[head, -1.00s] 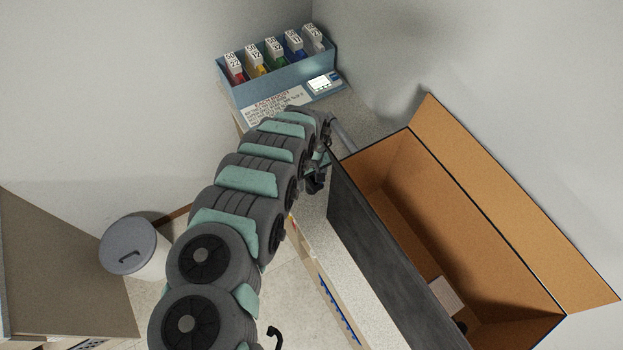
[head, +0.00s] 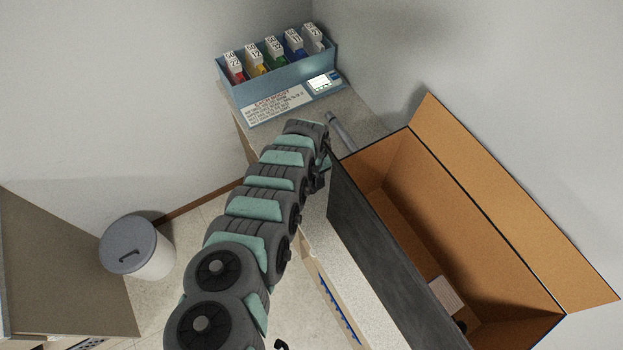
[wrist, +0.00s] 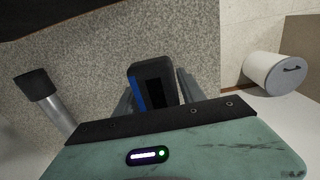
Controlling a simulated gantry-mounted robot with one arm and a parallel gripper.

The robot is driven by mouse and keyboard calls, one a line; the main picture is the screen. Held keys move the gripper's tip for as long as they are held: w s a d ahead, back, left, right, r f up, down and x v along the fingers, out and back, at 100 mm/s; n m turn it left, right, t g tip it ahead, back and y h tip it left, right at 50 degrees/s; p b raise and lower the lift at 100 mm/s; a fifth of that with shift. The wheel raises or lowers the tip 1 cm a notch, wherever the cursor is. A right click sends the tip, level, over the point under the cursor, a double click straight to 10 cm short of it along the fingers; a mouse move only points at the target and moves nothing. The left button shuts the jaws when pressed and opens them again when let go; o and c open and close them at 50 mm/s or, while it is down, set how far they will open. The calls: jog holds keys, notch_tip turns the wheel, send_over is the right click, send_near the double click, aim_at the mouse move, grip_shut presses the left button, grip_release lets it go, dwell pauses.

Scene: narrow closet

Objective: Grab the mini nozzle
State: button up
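In the wrist view a black upright block with a blue stripe (wrist: 140,92), which I take to be the mini nozzle, stands between the two grey fingers of my gripper (wrist: 155,86). The fingers are apart, one on each side of it; I cannot tell whether they touch it. A silver tube with a black end (wrist: 52,108) is to the left, outside the fingers. It appears to be the grey tube (head: 341,132) on the counter in the head view. In the head view my arm mostly hides my gripper, beside the open box.
The speckled counter (head: 352,106) runs along the wall. A large open box (head: 384,260) takes up its right side, with a pale block (head: 447,295) inside. A blue rack (head: 282,83) of coloured packs stands at the back. A lidded bin (head: 152,262) is on the floor.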

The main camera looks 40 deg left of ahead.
grip_shut()
dwell(0.3)
jog(key=shift+r, duration=0.2)
jog(key=shift+r, duration=1.5)
jog(key=s+a+p, duration=0.1)
jog(key=s+a, duration=0.1)
jog(key=s, duration=0.6)
jog(key=s+a+p, duration=0.1)
jog(key=s+a, duration=0.1)
jog(key=s, duration=0.7)
jog(key=shift+s+a+p, duration=0.15)
jog(key=shift+a+p, duration=0.15)
jog(key=shift+a, duration=0.1)
